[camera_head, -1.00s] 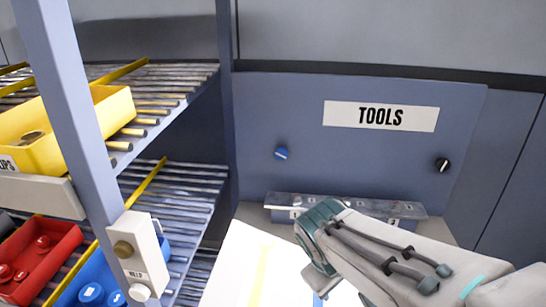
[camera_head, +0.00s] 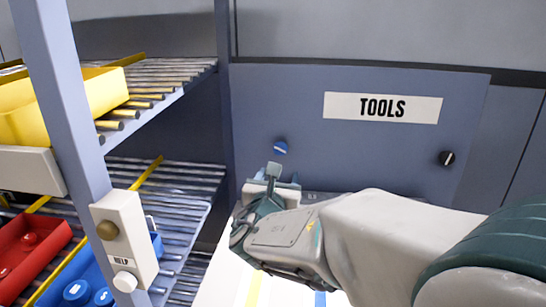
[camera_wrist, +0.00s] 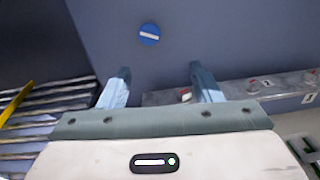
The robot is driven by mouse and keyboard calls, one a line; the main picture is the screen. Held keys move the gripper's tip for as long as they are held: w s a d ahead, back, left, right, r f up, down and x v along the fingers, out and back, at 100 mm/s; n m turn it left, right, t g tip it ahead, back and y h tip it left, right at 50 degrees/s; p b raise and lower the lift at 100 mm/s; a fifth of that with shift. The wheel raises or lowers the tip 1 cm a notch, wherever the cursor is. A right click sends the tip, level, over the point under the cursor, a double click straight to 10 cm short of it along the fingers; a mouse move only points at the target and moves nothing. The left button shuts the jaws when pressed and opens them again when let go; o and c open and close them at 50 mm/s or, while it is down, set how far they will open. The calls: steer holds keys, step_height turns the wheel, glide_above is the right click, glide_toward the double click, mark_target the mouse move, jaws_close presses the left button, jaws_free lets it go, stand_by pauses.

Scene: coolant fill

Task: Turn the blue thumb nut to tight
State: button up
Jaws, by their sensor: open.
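The blue thumb nut (camera_head: 280,147) is a small round knob with a pale bar across it, on the blue-grey TOOLS panel. It also shows in the wrist view (camera_wrist: 149,34), where its pale bar lies close to level with a slight tilt. My gripper (camera_head: 274,172) is just below the nut in the head view, apart from it. In the wrist view my gripper (camera_wrist: 159,78) is open and empty, its fingers spread, with the nut beyond and above the gap between them.
A black knob (camera_head: 447,158) is on the panel at right, below the TOOLS label (camera_head: 382,107). A metal rail (camera_wrist: 240,90) with small fittings runs below the panel. At left are a roller rack, a yellow bin (camera_head: 100,92), a red bin (camera_head: 30,245) and a post with a HELP box (camera_head: 122,235).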

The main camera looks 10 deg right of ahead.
mark_target(280, 151)
steer(key=shift+n, duration=0.5)
steer(key=x, duration=0.4)
steer(key=a+x, duration=0.1)
steer(key=x, duration=0.4)
steer(key=p+x, duration=0.1)
steer(key=x, duration=0.3)
steer(key=shift+w+a+r, duration=0.1)
steer(key=shift+w+r, duration=0.1)
steer(key=shift+w, duration=0.45)
steer(key=c, duration=1)
